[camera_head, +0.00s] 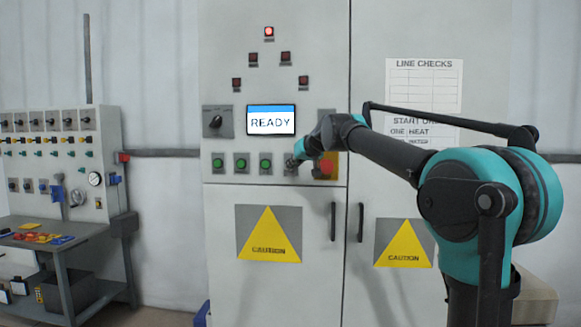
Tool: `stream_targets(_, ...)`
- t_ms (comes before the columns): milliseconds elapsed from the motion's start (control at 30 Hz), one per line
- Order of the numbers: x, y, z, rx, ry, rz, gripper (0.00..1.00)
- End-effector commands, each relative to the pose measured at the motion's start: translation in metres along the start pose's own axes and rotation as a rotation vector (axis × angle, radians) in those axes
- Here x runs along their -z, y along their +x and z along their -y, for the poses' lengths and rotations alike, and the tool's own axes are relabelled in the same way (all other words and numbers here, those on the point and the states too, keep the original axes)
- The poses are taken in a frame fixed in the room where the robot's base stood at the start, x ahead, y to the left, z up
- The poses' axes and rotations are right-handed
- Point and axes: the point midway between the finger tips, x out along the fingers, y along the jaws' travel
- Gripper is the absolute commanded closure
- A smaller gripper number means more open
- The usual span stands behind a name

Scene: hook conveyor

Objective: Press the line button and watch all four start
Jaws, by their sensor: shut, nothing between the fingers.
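The grey control cabinet (225,120) stands ahead with a screen (270,121) reading READY. Below the screen is a row of green buttons (241,162), with a red button (326,167) on a yellow plate at the right end. My gripper (298,158) is shut and empty, close in front of the row's right part, between the green buttons and the red one. My arm and gripper partly hide the controls there, and I cannot tell whether the fingers touch one. Above the screen, the top lamp (268,32) glows red; the lower lamps (285,57) look dark.
A black rotary switch (216,122) is left of the screen. Door handles (333,222) and yellow caution signs (268,235) are below. At the far left stands a workbench (85,229) with a panel (55,150) of small controls. Papers (424,84) hang on the right door.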

Motion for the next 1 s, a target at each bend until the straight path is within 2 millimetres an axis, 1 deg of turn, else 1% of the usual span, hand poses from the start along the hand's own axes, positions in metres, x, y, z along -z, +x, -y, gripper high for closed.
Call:
stream_targets(367, 0.0, 0.0001, 0.0, 0.0, 0.0, 0.0, 1.0)
stream_targets(700, 0.0046, 0.0059, -0.0044, 0.0, 0.0, 0.0, 1.0)
stream_targets(1000, 0.0046, 0.0059, -0.0043, 0.0, 0.0, 0.0, 1.0)
